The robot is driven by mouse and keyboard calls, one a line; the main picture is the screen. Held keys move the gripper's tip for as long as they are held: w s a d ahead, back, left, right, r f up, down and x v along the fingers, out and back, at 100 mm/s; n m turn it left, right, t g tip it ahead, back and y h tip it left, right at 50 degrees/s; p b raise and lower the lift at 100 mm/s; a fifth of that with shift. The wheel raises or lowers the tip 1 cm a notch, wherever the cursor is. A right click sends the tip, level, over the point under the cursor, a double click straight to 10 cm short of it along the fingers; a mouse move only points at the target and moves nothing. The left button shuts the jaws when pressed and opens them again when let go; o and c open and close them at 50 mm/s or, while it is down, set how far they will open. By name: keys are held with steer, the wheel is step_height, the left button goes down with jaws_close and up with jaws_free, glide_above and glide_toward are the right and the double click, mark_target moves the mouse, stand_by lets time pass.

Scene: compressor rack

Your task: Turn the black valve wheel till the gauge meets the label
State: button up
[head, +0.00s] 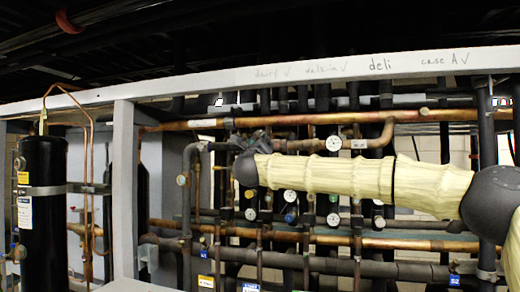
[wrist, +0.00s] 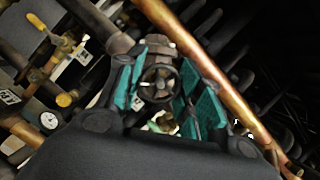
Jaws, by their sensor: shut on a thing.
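The black valve wheel (wrist: 158,83) shows in the wrist view between the teal pads of my gripper (wrist: 165,92), which is shut on it. In the head view my gripper (head: 248,140) is at the pipes left of centre, and the wheel cannot be made out there. A round white gauge (head: 333,143) is to the right of my gripper, above my arm, with a small pale label (head: 358,144) beside it. The wrist view shows a white-faced gauge (wrist: 48,121) at left and a white label (wrist: 85,57). Which gauge belongs to the wheel, and its needle reading, I cannot tell.
A copper pipe (wrist: 215,72) runs diagonally close to the right of my gripper. A yellow-handled valve (wrist: 38,22) is at upper left. In the head view a grey frame post (head: 124,190) and a black tank (head: 42,200) stand left; dense pipes fill the rack.

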steer(key=shift+n, duration=0.5)
steer(key=o, duration=1)
steer(key=shift+o, duration=0.2)
steer(key=d+v, duration=0.1)
steer(key=v, duration=1.1)
steer(key=shift+a, duration=0.35)
